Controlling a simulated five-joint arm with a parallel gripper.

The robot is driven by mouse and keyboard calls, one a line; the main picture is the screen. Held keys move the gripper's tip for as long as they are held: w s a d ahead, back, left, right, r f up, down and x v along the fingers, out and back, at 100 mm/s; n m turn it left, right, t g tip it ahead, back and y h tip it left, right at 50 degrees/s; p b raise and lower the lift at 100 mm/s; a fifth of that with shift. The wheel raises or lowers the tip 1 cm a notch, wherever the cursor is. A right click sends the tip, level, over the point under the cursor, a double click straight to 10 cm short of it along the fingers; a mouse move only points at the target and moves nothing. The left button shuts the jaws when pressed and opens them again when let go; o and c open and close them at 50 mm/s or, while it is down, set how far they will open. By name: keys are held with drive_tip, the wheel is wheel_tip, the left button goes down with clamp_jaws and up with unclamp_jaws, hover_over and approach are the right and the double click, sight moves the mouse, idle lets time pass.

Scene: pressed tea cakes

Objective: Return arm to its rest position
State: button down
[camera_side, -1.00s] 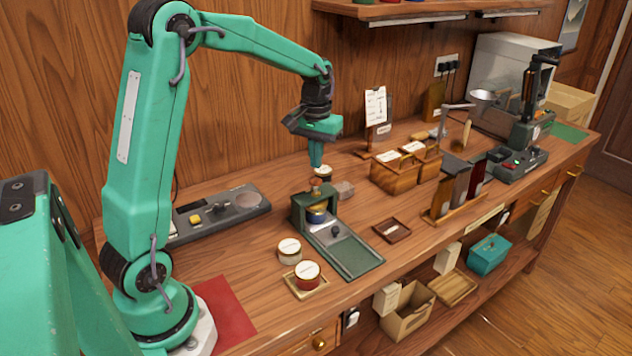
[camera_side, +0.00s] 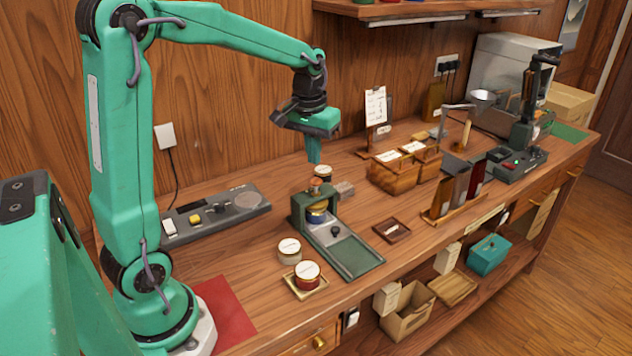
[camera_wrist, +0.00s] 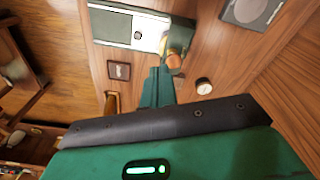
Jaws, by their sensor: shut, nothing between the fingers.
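My gripper (camera_side: 314,156) is shut and empty in the side view. It points down and hangs in the air above and behind the green press (camera_side: 304,205). In the wrist view my gripper (camera_wrist: 158,85) shows as green fingers held together over the bench, beside the press (camera_wrist: 182,40). A round tin with a pale lid (camera_side: 323,172) stands behind the press, below my fingertips. My arm is raised and bent at its elbow.
A red tin on a small tray (camera_side: 293,291) and a pale-lidded tin (camera_side: 290,250) stand in front of the press. A grey panel (camera_side: 180,233) lies along the wall. A red mat (camera_side: 226,315) lies near my base.

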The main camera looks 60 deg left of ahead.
drive_tip(key=s+d+r+m+t, duration=0.2)
drive_tip(key=s+d, duration=0.3)
drive_tip(key=s, duration=0.3)
drive_tip(key=s+d+r+m+t, duration=0.2)
drive_tip(key=s+d, duration=0.3)
drive_tip(key=s, duration=0.4)
drive_tip(key=shift+d+m+t, duration=0.3)
drive_tip(key=shift+m, duration=0.2)
drive_tip(key=shift+s, duration=0.1)
idle(0.6)
